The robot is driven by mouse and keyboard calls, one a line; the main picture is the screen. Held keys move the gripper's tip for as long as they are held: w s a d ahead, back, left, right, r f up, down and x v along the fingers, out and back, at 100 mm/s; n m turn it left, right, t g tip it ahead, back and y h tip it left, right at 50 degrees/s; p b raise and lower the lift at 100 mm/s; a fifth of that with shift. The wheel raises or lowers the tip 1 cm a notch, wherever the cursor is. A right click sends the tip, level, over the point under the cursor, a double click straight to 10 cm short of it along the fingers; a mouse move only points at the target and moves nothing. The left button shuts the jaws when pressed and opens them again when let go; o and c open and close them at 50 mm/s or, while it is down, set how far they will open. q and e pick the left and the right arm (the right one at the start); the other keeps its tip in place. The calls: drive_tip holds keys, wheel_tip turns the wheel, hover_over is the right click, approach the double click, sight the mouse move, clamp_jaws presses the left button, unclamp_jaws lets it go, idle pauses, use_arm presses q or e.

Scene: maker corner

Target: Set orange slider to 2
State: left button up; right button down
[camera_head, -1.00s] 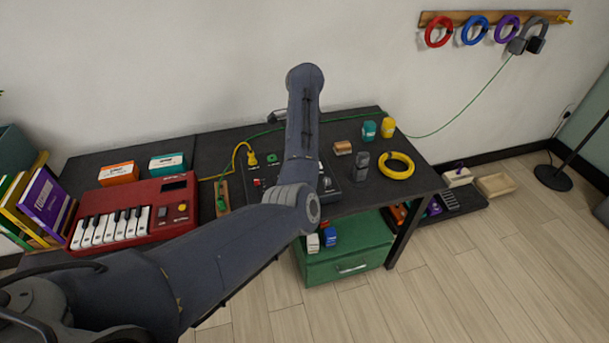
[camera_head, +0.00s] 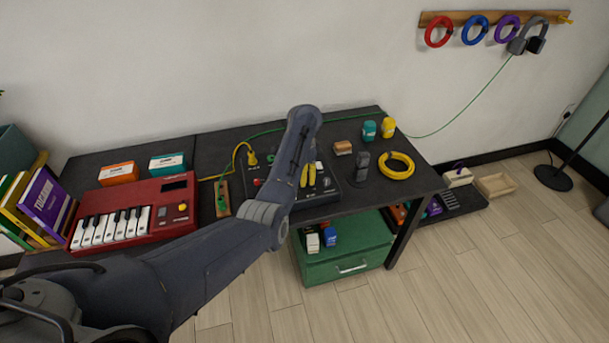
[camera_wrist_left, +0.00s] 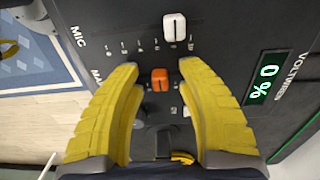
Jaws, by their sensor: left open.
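The orange slider (camera_wrist_left: 160,79) is a small knob on a dark control panel (camera_wrist_left: 120,22) in the left wrist view. It lies between the two yellow fingertips of my left gripper (camera_wrist_left: 160,68), which is open, with a gap on each side. Small scale marks run across the panel, too small to read surely. A white slider (camera_wrist_left: 175,27) sits beyond the orange one, on the row labelled MIC. In the head view the yellow fingers of my left gripper (camera_head: 308,175) are over the panel (camera_head: 335,188); the orange slider is hidden there. My right gripper is not in view.
A green-lit display (camera_wrist_left: 265,78) on the panel reads 0 %. A red keyboard (camera_head: 130,212) stands left of the panel. A dark grey upright object (camera_head: 361,166) and a yellow ring (camera_head: 396,166) are to the right on the table.

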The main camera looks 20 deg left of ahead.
use_arm(q)
drive_tip(key=shift+o, duration=0.3)
clamp_jaws()
drive_tip(key=shift+d, duration=0.1)
